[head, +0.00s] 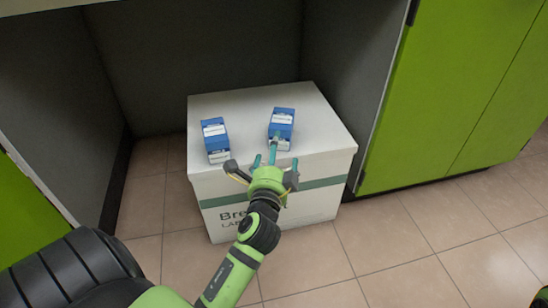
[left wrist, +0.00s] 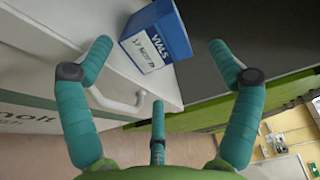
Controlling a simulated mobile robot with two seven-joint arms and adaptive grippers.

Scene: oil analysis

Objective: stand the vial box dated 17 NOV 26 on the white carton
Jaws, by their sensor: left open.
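Two blue vial boxes with white labels stand on top of the white carton (head: 250,103): one at the left (head: 215,141) and one at the right (head: 281,128). My left gripper (head: 275,158) is open at the carton's front edge, just in front of the right box, with one finger overlapping it in the picture. In the left wrist view a blue vial box (left wrist: 157,38) lies beyond the spread teal fingers, apart from them as far as I can tell. Its label reads "VIALS" and "17 NOV"; the year is too blurred to read. The left box's label is too small to read.
The carton stands on a tiled floor (head: 390,250) in a dark recess under a counter. A grey side panel (head: 350,70) and a green cabinet (head: 440,90) bound it at the right. The carton top between the two boxes is free.

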